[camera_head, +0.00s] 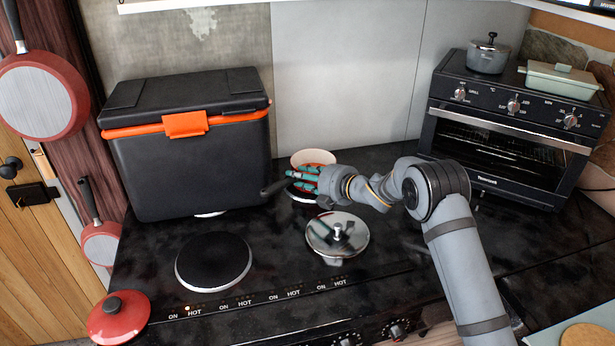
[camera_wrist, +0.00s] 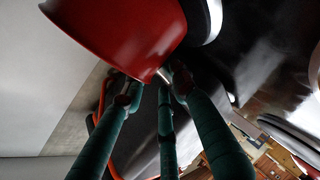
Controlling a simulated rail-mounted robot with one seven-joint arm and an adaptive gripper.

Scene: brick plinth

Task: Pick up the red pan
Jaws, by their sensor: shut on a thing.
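The red pan (camera_head: 314,156) with a pale inside is at the back of the black stovetop, right of the black box. Its dark handle (camera_head: 275,188) points to the left. My gripper (camera_head: 303,178), with teal fingers, is at the near side of the pan and partly covers it. In the wrist view, the pan's red outer wall (camera_wrist: 115,30) fills the upper left. The fingertips (camera_wrist: 150,82) are closed by the pan's lower edge, where the handle joins. The exact grip is dark and partly hidden.
The black box (camera_head: 190,160) with an orange latch stands to the left. A toaster oven (camera_head: 515,125) is at right. A red lid (camera_head: 118,318) lies front left; red pans (camera_head: 42,95) hang at left.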

